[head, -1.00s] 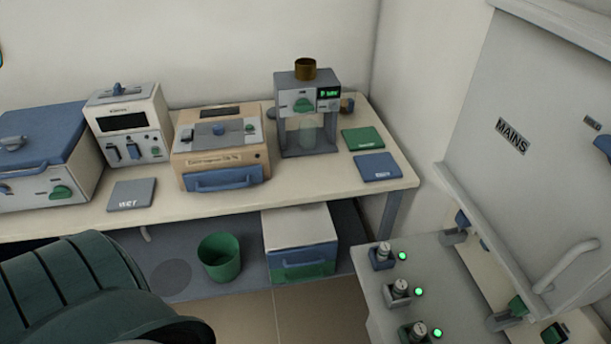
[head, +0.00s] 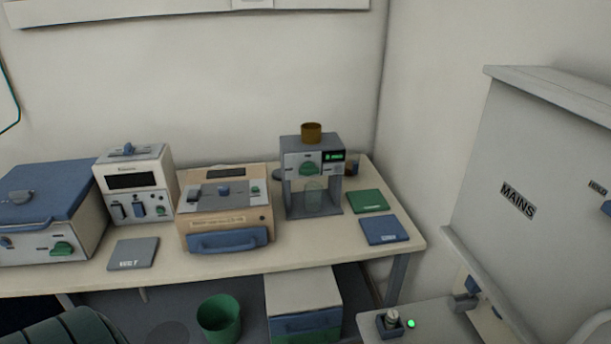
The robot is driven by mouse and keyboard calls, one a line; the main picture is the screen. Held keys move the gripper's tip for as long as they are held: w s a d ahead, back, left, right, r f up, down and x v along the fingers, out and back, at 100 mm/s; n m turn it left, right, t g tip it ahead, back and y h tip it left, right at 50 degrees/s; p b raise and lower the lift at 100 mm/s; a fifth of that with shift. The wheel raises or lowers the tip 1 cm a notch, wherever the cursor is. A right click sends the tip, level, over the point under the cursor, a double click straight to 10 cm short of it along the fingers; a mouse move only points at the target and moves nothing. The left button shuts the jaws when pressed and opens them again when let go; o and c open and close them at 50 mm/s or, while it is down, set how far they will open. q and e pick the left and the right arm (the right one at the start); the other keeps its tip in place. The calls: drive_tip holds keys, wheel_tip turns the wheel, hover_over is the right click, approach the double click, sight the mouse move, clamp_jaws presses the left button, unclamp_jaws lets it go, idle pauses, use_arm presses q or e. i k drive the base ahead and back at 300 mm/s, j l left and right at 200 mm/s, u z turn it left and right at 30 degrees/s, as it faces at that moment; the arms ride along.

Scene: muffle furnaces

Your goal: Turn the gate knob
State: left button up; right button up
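A grey machine (head: 331,146) with a brown round hopper (head: 312,133) on top stands at the right end of the bench. A green knob (head: 309,169) is on its front, left of a small lit green display (head: 334,156). No label naming a gate knob is readable. A clear glass vessel (head: 313,197) stands in the opening below the knob. Neither of my grippers is in view.
The bench (head: 300,256) has a clear front strip. Grey (head: 133,253), green (head: 367,201) and blue (head: 385,230) mats lie on it. A green bin (head: 219,318) is below. A MAINS cabinet (head: 545,190) stands right. A dark green ribbed shape (head: 65,330) fills the lower left corner.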

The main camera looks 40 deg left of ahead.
sight(308, 168)
drive_tip(key=j+u, duration=0.1)
drive_tip(key=u, duration=0.3)
drive_tip(key=j+u, duration=0.15)
drive_tip(key=u, duration=0.2)
drive_tip(key=j+u, duration=0.1)
drive_tip(key=u, duration=0.3)
drive_tip(key=j+u, duration=0.1)
drive_tip(key=u, duration=0.25)
drive_tip(key=i, duration=0.05)
